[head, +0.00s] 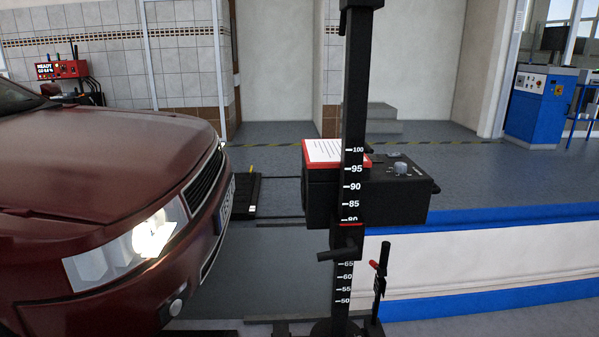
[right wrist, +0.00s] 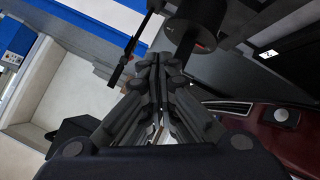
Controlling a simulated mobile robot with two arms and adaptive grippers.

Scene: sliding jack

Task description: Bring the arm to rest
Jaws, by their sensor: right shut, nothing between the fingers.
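My right gripper (right wrist: 158,75) shows in the right wrist view with its dark fingers together and nothing between them. Ahead of its fingertips in that view is a dark round base (right wrist: 200,28) with a thin rod beside it. Neither gripper shows in the head view. There, a black upright post (head: 353,120) with a white number scale stands in the middle. It carries a black box (head: 400,187) with a grey knob. A short handle (head: 340,254) sticks out on the post's left below the box. My left gripper is out of view.
A dark red car (head: 90,190) with a lit headlamp fills the left; its front also shows in the right wrist view (right wrist: 290,145). A red-edged sheet (head: 325,151) lies on the box. A blue cabinet (head: 540,105) stands at the back right. A blue and white ledge (head: 500,255) runs along the right.

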